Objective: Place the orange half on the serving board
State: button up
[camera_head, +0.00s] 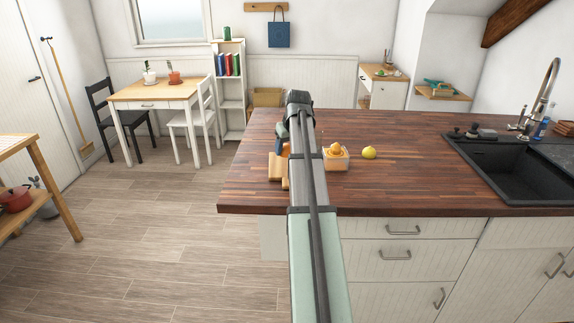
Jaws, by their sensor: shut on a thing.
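My arm reaches out over the dark wood counter and hides much of what lies behind it. A pale wooden piece (275,168), perhaps part of the serving board, shows on the counter just left of my arm. Orange fruit (336,148) shows in and above a small light-wood box (336,164) right of my arm. I cannot tell whether any of it is the orange half.
A lemon (369,152) lies right of the box. The counter (400,185) is clear to the right, up to a black sink (515,168). The counter's near edge lies below the box.

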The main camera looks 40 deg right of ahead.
aim_at(286, 170)
jog(key=shift+f, duration=3.5)
jog(key=shift+f, duration=0.15)
jog(key=o, duration=1)
jog(key=v, duration=1.2)
